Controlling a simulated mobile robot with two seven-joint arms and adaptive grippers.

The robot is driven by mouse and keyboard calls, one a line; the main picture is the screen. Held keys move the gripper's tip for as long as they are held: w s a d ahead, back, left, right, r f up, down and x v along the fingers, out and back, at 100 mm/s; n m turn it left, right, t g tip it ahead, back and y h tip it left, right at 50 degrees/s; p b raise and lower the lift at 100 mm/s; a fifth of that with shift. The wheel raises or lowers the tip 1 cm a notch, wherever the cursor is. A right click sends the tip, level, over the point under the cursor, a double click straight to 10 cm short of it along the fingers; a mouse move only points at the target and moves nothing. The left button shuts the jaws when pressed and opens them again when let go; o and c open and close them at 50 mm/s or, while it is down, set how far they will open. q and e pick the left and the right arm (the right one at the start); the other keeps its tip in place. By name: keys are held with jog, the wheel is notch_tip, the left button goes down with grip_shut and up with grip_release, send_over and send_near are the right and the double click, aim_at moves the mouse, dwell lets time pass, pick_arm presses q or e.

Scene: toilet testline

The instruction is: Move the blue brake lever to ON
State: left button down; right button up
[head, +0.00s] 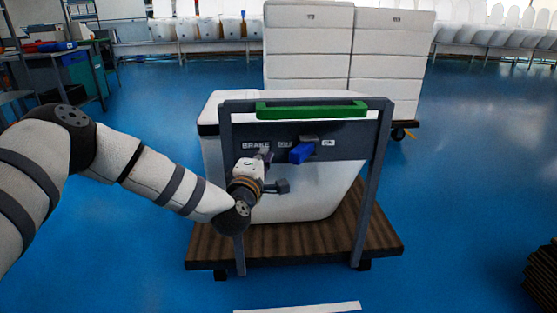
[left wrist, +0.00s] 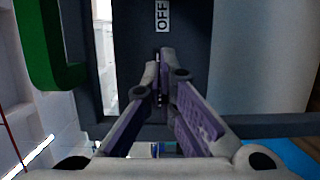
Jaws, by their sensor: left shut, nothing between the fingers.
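The blue brake lever (head: 302,152) sits on the dark panel of the cart between the OFF label (head: 285,144) and the ON label (head: 328,142). Its blue grip points down and slightly left. My left gripper (head: 265,155) is just left of the lever, in front of the panel near the BRAKE and OFF labels. It looks apart from the lever. In the left wrist view the gripper fingers (left wrist: 162,65) are together with nothing between them, just below the OFF label (left wrist: 162,15). I cannot make out the lever in that view. My right gripper is out of view.
A green handle bar (head: 312,110) runs across the top of the cart frame, above the lever. A white bin stands behind the panel on the brown cart platform (head: 290,245). Stacked white boxes (head: 308,45) stand behind.

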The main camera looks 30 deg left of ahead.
aim_at(302, 152)
pick_arm(q)
jog(key=shift+w+f, duration=0.1)
jog(key=shift+w, duration=0.75)
jog(key=d, duration=0.3)
jog(key=shift+s+d, duration=0.2)
jog(key=shift+d, duration=0.1)
